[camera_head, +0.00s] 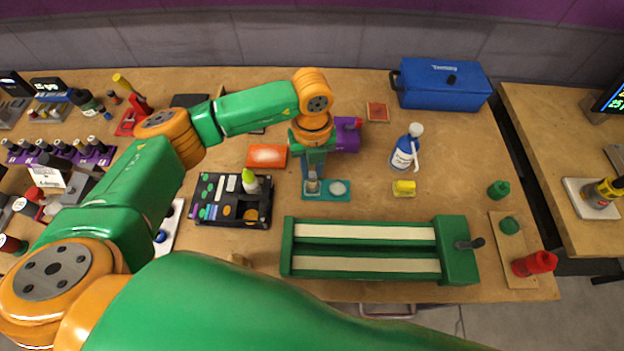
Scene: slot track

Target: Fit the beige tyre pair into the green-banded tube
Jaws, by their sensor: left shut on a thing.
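My left gripper (312,176) points down over a small teal plate (326,195). It is shut on a small greyish thing (312,186) at the plate's left end. The fingers hide much of that thing, and I cannot tell whether it is the beige tyre pair. A pale round disc or recess (338,188) shows at the plate's right end. A black tray (208,219) left of the plate holds several small coloured pieces and a white, green-topped upright thing (250,180). I cannot pick out the green-banded tube for certain. My right gripper is not in view.
A green frame with two pale strips (365,231) lies in front. A purple device (347,136) stands close behind the gripper. Bare table lies right of the plate.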

